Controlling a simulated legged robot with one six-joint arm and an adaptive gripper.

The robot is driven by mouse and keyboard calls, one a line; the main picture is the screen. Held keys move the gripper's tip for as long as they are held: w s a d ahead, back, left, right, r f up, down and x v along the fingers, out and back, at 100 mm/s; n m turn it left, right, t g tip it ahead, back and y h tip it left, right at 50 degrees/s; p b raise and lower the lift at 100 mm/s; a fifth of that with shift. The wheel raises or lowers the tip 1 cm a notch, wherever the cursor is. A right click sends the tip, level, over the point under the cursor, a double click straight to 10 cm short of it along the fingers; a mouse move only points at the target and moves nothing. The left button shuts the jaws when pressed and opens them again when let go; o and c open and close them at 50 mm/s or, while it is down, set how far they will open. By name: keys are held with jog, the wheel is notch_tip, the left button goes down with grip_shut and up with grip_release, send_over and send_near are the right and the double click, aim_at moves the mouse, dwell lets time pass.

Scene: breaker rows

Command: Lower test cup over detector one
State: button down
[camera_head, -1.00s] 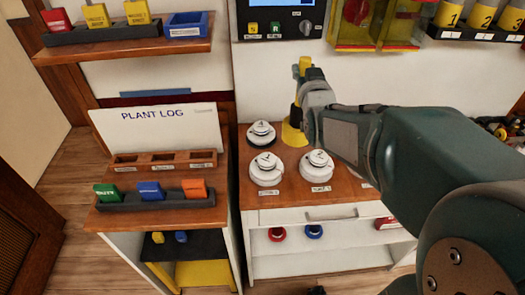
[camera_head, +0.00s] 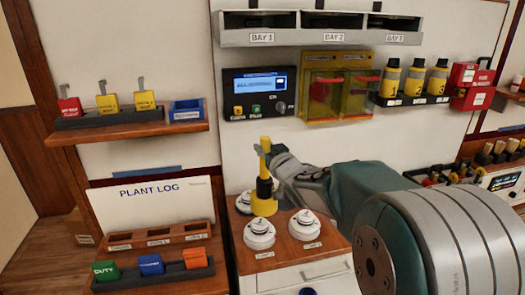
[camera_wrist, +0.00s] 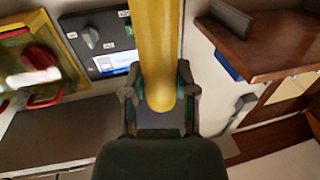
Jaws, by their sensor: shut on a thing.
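My gripper (camera_head: 276,165) is shut on the test cup, which has a yellow upper pole, a black middle and a yellow cup (camera_head: 264,207) at the bottom. It hangs upright, just behind the front left detector (camera_head: 259,235) in the picture. The back detector (camera_head: 243,203) is to the cup's left, and the front right detector (camera_head: 304,225) is to its right. The cup's height above the bench is unclear, and the detectors' numbers are too small to read surely. In the wrist view, the yellow pole (camera_wrist: 157,50) stands between my fingers.
A control panel (camera_head: 258,93) and yellow covers (camera_head: 337,85) are on the wall behind. Yellow bottles (camera_head: 414,80) stand on a rack to the right. The plant log board (camera_head: 160,203) and a shelf (camera_head: 128,133) are to the left.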

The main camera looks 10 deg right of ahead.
aim_at(262, 169)
jog(key=f, duration=0.2)
jog(key=a+f, duration=0.1)
jog(key=f, duration=0.1)
jog(key=shift+f, duration=0.7)
jog(key=shift+a+f, duration=0.25)
jog(key=shift+a, duration=0.5)
jog(key=shift+d, duration=0.6)
jog(key=shift+s+a, duration=0.1)
jog(key=shift+a, duration=0.55)
jog(key=shift+d, duration=0.45)
